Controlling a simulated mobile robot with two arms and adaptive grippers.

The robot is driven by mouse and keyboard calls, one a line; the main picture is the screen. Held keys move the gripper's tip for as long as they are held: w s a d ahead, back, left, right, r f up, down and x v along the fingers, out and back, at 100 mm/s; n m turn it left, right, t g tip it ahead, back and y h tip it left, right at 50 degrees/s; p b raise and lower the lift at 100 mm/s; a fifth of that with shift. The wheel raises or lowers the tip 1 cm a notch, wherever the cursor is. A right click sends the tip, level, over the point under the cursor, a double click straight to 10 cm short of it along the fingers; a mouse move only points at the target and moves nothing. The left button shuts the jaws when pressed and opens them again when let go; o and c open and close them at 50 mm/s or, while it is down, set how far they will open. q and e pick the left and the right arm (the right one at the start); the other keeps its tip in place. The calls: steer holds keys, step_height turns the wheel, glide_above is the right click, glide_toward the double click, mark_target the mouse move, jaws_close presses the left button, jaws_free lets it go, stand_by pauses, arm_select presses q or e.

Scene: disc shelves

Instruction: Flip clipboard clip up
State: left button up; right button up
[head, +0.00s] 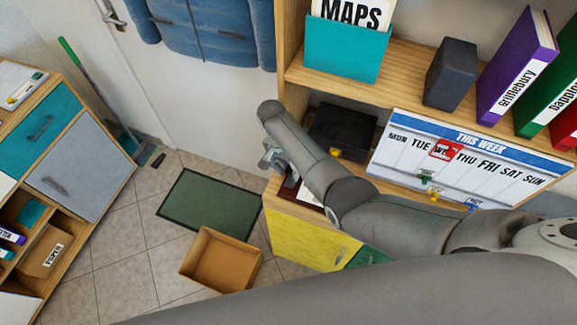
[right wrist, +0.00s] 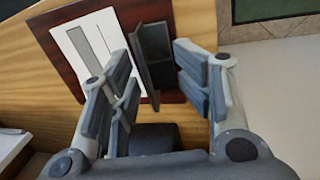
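The clipboard is a dark brown board (right wrist: 118,18) with white paper (right wrist: 90,48) on a wooden surface in the right wrist view. Its dark grey clip (right wrist: 152,45) lies on the board beside the paper, and its exact angle is hard to tell. My right gripper (right wrist: 156,78) is open, with its fingers on either side of the clip; I cannot tell whether they touch it. In the head view my right gripper (head: 275,158) is small and partly hidden by my arm. The clipboard (head: 288,192) there is mostly hidden behind the arm. My left gripper is out of view.
A black box (head: 343,132) and a weekly whiteboard (head: 470,155) stand on the shelf beside my right arm. A teal MAPS holder (head: 345,50) is above. An open cardboard box (head: 220,260) and a green mat (head: 208,203) lie on the floor.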

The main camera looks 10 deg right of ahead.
step_height(320, 180, up, 12)
steer(key=w+a, duration=0.1)
steer(key=a, duration=0.1)
steer(key=shift+w+f, duration=0.15)
steer(key=shift+w, duration=0.05)
steer(key=shift+d, duration=0.1)
stand_by(0.3)
